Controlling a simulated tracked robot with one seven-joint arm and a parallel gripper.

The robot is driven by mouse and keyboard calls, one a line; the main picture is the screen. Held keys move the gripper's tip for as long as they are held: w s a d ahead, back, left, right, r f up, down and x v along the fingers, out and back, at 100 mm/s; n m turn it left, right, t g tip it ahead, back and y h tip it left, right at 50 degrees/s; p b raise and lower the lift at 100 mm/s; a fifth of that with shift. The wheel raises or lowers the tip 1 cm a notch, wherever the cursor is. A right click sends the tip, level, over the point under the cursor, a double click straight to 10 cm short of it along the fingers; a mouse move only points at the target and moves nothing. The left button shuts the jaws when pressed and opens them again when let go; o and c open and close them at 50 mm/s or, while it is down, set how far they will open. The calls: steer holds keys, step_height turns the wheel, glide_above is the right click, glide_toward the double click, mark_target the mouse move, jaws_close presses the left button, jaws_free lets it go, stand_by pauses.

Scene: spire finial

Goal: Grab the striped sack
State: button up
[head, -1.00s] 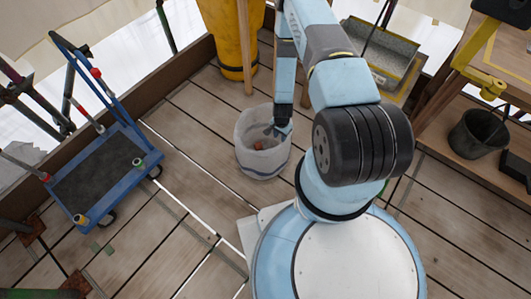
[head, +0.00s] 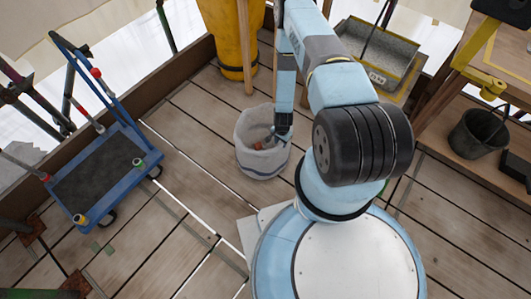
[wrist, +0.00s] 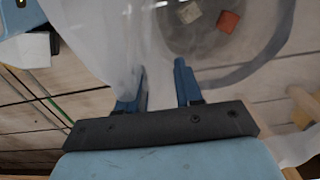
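The striped sack (head: 262,165) is a whitish, see-through open bag with a grey-blue band, standing upright on the plank floor in the head view. In the wrist view its thin wall (wrist: 158,50) runs down between my two fingers. My gripper (head: 280,136) is at the sack's right rim, and its blue fingers (wrist: 158,88) stand apart on either side of the wall. I see a gap between the fingers and no clear pinch on the wall. A red block (wrist: 228,21) and a pale block (wrist: 189,12) lie inside the sack.
A blue cart (head: 100,172) stands to the left. A yellow barrel (head: 228,35) and a wooden post (head: 244,45) stand behind the sack. A workbench with a dark bucket (head: 478,134) is at the right. The floor between cart and sack is clear.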

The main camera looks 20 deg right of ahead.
steer(key=shift+f, duration=0.25)
stand_by(0.3)
jaws_close()
stand_by(1.5)
